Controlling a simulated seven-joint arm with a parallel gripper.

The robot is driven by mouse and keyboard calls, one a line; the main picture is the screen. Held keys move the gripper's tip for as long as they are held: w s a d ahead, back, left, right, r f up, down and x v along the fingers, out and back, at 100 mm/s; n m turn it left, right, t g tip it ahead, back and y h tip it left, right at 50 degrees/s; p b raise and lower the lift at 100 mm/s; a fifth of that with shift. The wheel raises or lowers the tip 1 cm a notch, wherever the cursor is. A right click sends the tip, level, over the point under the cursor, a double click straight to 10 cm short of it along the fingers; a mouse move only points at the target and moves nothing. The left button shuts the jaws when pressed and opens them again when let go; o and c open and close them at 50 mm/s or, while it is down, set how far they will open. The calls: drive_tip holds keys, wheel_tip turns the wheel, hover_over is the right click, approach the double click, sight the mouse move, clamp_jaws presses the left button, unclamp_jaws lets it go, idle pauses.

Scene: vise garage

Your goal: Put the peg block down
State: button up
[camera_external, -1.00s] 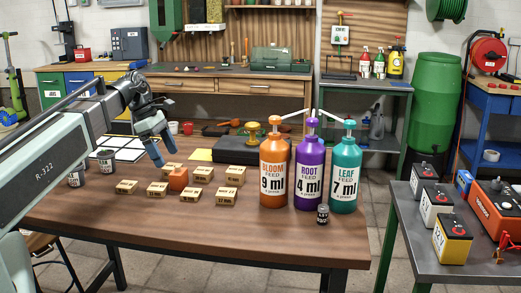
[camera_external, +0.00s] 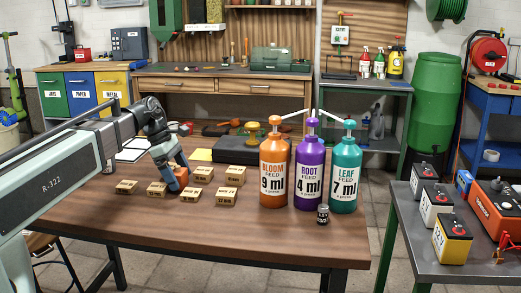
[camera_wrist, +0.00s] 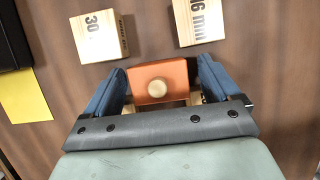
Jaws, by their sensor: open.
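The peg block is an orange block (camera_wrist: 165,72) with a round pale wooden knob. In the wrist view it lies between the two blue fingers of my gripper (camera_wrist: 162,79). In the external view my gripper (camera_external: 174,180) is low over the table among the small wooden blocks. It hides most of the orange block (camera_external: 181,162) there.
Several small labelled wooden blocks (camera_external: 202,174) stand close around my gripper on the wooden table (camera_external: 200,235). A yellow sheet (camera_wrist: 28,96) lies at the left. The front of the table is clear.

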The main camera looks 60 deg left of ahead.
drive_tip(key=shift+f, duration=0.15)
drive_tip(key=c, duration=1.2)
drive_tip(key=shift+r, duration=0.2)
